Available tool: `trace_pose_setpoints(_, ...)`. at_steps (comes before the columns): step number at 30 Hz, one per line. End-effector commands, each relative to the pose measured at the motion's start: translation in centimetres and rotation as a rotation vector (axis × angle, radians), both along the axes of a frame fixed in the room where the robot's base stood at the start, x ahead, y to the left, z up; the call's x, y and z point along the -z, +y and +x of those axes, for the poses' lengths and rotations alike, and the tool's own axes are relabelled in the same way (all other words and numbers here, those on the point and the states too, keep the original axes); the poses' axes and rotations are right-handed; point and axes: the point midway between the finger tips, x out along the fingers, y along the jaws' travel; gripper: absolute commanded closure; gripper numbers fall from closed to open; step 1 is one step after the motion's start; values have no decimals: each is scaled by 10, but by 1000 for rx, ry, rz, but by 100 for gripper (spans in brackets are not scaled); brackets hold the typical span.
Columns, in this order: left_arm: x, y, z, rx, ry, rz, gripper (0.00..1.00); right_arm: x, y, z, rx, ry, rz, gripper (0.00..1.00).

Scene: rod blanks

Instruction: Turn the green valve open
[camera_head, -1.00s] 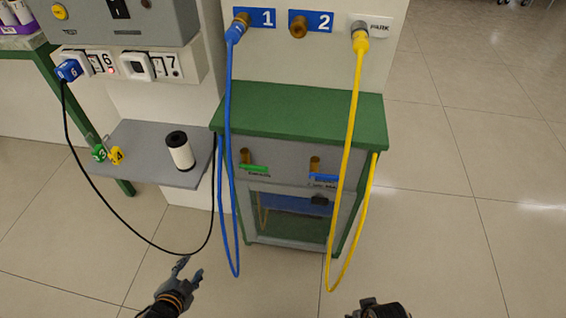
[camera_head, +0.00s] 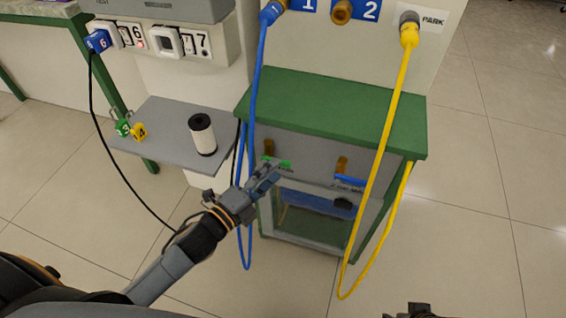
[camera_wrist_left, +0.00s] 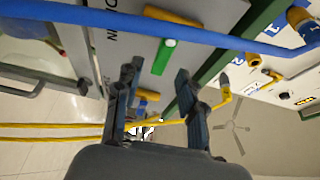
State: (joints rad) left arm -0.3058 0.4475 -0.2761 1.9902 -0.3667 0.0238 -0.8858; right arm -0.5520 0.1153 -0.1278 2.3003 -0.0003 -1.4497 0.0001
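The green valve handle (camera_head: 284,164) lies sideways on the grey front of the green-topped cabinet, below a brass fitting (camera_head: 268,148). In the left wrist view the green handle (camera_wrist_left: 163,57) shows just beyond the fingertips, roughly between them. My left gripper (camera_head: 268,173) is close in front of the valve and partly covers the cabinet front there. In the left wrist view its fingers (camera_wrist_left: 158,74) are spread with nothing held between them. Contact with the handle cannot be seen. My right gripper (camera_head: 418,311) shows only slightly at the bottom edge; its fingers cannot be made out.
A blue hose (camera_head: 252,100) hangs beside the green valve and crosses the left wrist view (camera_wrist_left: 165,27). A blue valve handle (camera_head: 350,181) and a yellow hose (camera_head: 385,130) are to the right.

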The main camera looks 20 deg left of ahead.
Motion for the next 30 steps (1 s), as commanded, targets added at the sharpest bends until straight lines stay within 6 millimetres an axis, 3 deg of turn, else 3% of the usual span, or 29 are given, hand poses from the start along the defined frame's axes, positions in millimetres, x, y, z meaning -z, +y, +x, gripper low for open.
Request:
trace_pose_setpoints(3,0,-8,19,0,-2,-1,60,-4,0,-1,1,-2,1,60)
trace_pose_setpoints(9,1,-17,38,-1,1,-2,60,-14,0,-2,1,-11,1,60)
trace_pose_setpoints(20,0,-19,42,-1,2,-1,60,-18,-1,-3,0,-12,0,60)
trace_pose_setpoints(26,0,-19,42,-1,2,-1,97,-17,-2,-4,-1,-11,-3,60)
trace_pose_setpoints(30,0,-19,42,-1,2,-1,100,-15,-2,-4,-1,-7,-3,60)
